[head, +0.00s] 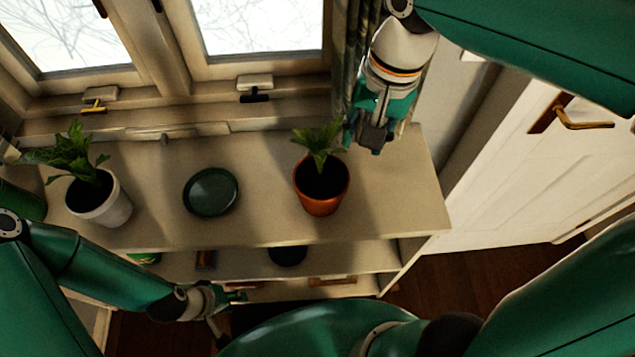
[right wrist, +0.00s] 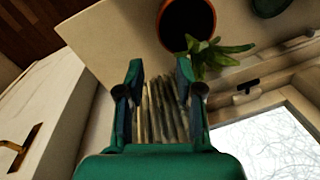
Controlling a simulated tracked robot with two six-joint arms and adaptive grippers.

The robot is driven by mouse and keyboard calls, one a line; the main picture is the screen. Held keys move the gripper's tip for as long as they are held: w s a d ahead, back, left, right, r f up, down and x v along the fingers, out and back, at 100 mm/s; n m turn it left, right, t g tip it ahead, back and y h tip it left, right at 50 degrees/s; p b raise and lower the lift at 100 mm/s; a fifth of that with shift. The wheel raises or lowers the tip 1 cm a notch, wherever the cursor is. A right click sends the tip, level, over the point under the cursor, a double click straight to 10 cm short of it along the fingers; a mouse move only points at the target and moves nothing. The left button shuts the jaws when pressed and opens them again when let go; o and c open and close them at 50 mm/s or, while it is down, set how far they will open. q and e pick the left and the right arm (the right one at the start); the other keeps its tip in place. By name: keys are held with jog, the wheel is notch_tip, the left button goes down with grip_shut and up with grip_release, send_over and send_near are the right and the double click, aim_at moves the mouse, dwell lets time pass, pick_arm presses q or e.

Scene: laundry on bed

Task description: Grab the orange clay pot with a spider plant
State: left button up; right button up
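The orange clay pot (head: 320,204) stands upright on the shelf top, right of its middle, with a spider plant (head: 318,143) leaning out toward the window. My right gripper (head: 366,148) hangs just beyond and right of the pot, close to the leaves; I cannot tell whether they touch. In the right wrist view the gripper (right wrist: 160,76) is open and empty, and the pot (right wrist: 213,18) is ahead at the top, slightly right of the fingers. My left gripper (head: 232,312) is low in front of the shelf, fingers apart and empty.
A white pot (head: 103,208) with a leafy plant stands at the left of the shelf top (head: 260,215). A dark green plate (head: 211,193) lies between the pots. Windows are behind, a white door (head: 545,150) is right. The shelf's right end is clear.

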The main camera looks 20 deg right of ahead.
send_near(347, 182)
jog(key=f, duration=0.3)
jog(key=a+f, duration=0.1)
jog(key=f, duration=0.1)
jog(key=shift+w, duration=0.35)
jog(key=shift+f, duration=2.65)
grip_shut()
